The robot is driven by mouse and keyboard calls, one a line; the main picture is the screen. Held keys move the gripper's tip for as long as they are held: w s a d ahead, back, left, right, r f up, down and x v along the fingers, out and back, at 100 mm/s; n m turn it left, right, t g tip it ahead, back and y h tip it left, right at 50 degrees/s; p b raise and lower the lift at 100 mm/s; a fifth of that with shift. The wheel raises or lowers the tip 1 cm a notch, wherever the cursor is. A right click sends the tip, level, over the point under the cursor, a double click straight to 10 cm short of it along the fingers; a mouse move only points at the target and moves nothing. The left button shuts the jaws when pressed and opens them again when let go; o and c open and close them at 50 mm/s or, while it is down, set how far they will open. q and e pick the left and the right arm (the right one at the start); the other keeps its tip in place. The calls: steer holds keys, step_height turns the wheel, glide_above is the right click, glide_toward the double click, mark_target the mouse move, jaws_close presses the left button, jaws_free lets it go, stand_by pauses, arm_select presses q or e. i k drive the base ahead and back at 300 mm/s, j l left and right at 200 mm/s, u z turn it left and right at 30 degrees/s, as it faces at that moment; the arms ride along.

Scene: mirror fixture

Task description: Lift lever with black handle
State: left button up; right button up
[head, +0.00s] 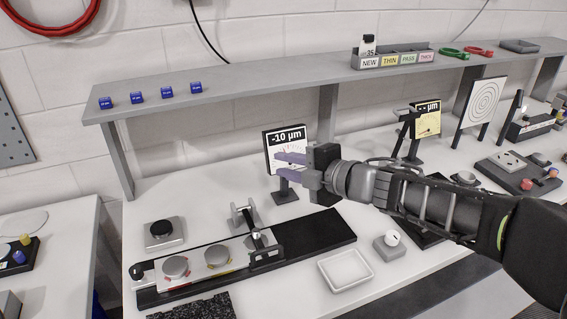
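The mirror fixture (315,232) is a long black base on the white bench, with round grey discs on a plate at its left part. A grey metal bracket with a small lever (258,238) stands near its middle; the lever's exact pose is too small to tell. A round black knob (137,272) sits at the fixture's left end. My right gripper (283,166) reaches in from the right, above and behind the fixture. Its purple fingers are apart and hold nothing visible. My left gripper is out of view.
A "-10 µm" display (286,146) stands behind my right gripper, which partly covers it. A white tray (345,270) and a grey block with a white knob (389,245) lie in front. A grey shelf (250,80) carries blue cubes (138,97) and a labelled bin (397,61).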

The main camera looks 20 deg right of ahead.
mark_target(266, 261)
steer(key=k+l, duration=0.3)
steer(key=k, duration=0.15)
steer(key=k+l, duration=0.25)
steer(key=k, duration=0.25)
